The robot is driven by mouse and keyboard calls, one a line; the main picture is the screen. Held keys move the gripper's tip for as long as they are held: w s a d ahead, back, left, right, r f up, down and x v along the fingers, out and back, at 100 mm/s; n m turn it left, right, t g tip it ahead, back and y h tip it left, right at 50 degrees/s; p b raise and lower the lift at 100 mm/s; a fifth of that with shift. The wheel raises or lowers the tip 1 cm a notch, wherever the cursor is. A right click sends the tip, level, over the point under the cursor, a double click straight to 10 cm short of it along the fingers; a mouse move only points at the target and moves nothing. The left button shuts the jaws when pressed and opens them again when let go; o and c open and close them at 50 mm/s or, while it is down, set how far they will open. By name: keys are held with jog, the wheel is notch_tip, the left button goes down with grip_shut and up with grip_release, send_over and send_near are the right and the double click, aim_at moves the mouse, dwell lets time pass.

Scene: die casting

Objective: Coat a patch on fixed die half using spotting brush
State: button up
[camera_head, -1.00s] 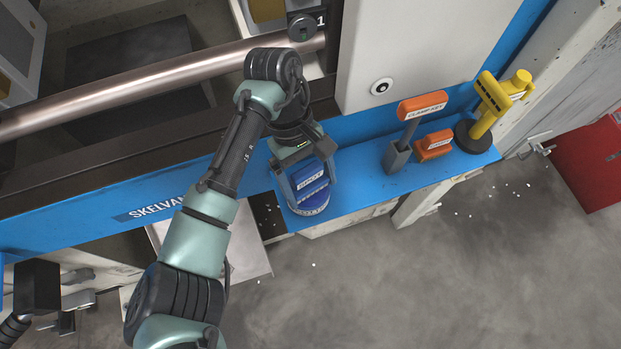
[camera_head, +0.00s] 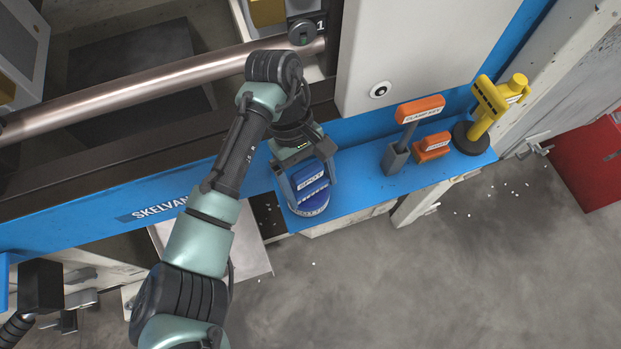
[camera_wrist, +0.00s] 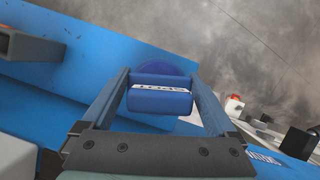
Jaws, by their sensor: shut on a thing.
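The spotting brush shows as a blue block handle with a white label (camera_head: 311,183), standing in or on a round blue pot with a white label band (camera_head: 309,209) on the blue ledge. My gripper (camera_head: 308,180) is shut on the brush handle, one finger on each side. In the wrist view the blue handle (camera_wrist: 160,101) sits between the two fingers, with the round blue pot top behind it. The brush's lower end is hidden. I cannot make out which part of the machine is the fixed die half.
On the blue ledge (camera_head: 355,176) to the right stand an orange-handled clamp key (camera_head: 420,110) in a grey holder, a smaller orange block (camera_head: 433,145) and a yellow tool (camera_head: 492,112) on a dark round base. A thick metal bar (camera_head: 150,90) crosses behind my arm.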

aim_at(310, 176)
jog(key=shift+r+p, duration=3.15)
jog(key=shift+p, duration=0.25)
